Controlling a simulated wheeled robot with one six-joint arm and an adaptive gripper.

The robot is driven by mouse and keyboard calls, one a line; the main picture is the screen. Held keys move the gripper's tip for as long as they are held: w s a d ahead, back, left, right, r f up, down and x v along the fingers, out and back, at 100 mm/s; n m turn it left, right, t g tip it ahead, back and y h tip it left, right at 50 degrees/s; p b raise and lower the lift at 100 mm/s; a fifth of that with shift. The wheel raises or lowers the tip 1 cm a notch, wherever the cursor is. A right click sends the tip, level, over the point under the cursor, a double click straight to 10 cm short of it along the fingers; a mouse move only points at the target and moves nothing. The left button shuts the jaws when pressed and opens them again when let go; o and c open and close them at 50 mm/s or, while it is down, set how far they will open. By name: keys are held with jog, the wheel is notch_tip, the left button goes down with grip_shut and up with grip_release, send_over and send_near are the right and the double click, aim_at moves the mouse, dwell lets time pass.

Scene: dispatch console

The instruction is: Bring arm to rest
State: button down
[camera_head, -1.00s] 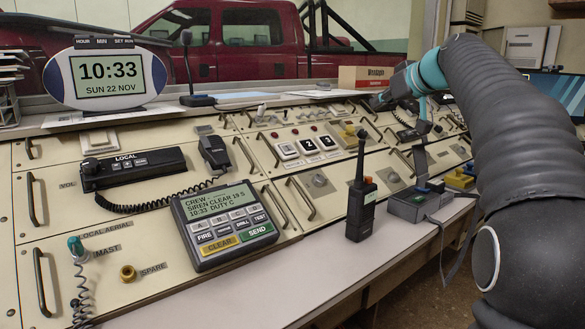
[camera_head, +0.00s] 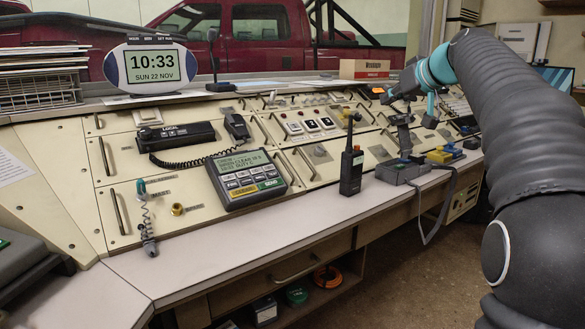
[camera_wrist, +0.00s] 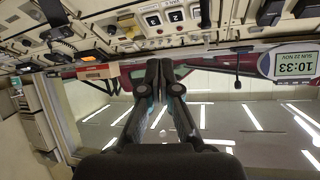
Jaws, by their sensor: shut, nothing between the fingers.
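My arm (camera_head: 525,130), dark grey with teal joints, rises at the right and bends over toward the console. My gripper (camera_head: 386,97) is at its far end, above the right part of the sloped console panel and apart from it. In the wrist view my gripper's two dark fingers (camera_wrist: 160,66) are together with nothing between them. That view is upside down and shows the console at the top and the ceiling below.
The handheld radio (camera_head: 351,160) stands upright on the desk ledge. A grey charger (camera_head: 402,170) with a hanging strap sits to its right. The keypad unit (camera_head: 245,178) and oval clock (camera_head: 151,66) are left. Open floor (camera_head: 400,285) lies in front of the desk.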

jog(key=s+d+f+m+g+h, duration=0.15)
jog(key=s+f, duration=0.25)
jog(key=f, duration=0.5)
jog(key=s+f+m+g+h, duration=0.1)
jog(key=s+f+m+g, duration=0.2)
jog(key=f, duration=0.5)
jog(key=s+a+f, duration=0.2)
jog(key=s+f, duration=0.3)
jog(key=s, duration=0.6)
jog(key=s+a+f+g+h, duration=0.1)
jog(key=s+a+f, duration=0.2)
jog(key=s+f, duration=0.3)
jog(key=s+a+f+n+h, duration=0.1)
jog(key=s+a+f, duration=0.2)
jog(key=s, duration=1.4)
jog(key=shift+a+f, duration=0.2)
jog(key=shift+f, duration=1.25)
jog(key=shift+g+h, duration=0.25)
